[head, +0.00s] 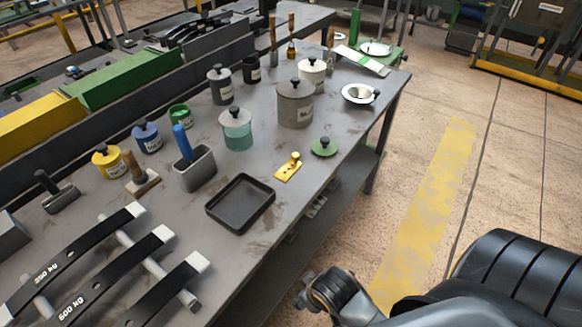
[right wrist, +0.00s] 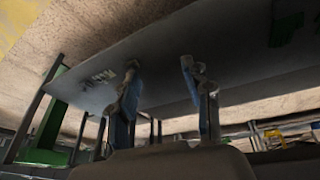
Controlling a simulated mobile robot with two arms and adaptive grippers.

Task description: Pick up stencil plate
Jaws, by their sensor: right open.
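A small yellow plate (head: 287,172) with a yellow knob standing on it lies flat on the grey workbench (head: 335,150), near its right edge; it looks like the stencil plate. It lies between a black tray and a green lid. My right gripper is open and empty; its two fingers show in the right wrist view (right wrist: 161,80). My right arm is low at the bottom of the head view, beside the bench and apart from the plate. I cannot make out the plate in the right wrist view. My left gripper is out of view.
The black tray (head: 242,229) lies left of the plate, the green lid (head: 324,147) right of it. Behind stand a grey pot (head: 295,108), a glass jar (head: 237,137) and a grey holder (head: 195,174). Weighted bars (head: 120,262) lie at front left. Floor right of the bench is open.

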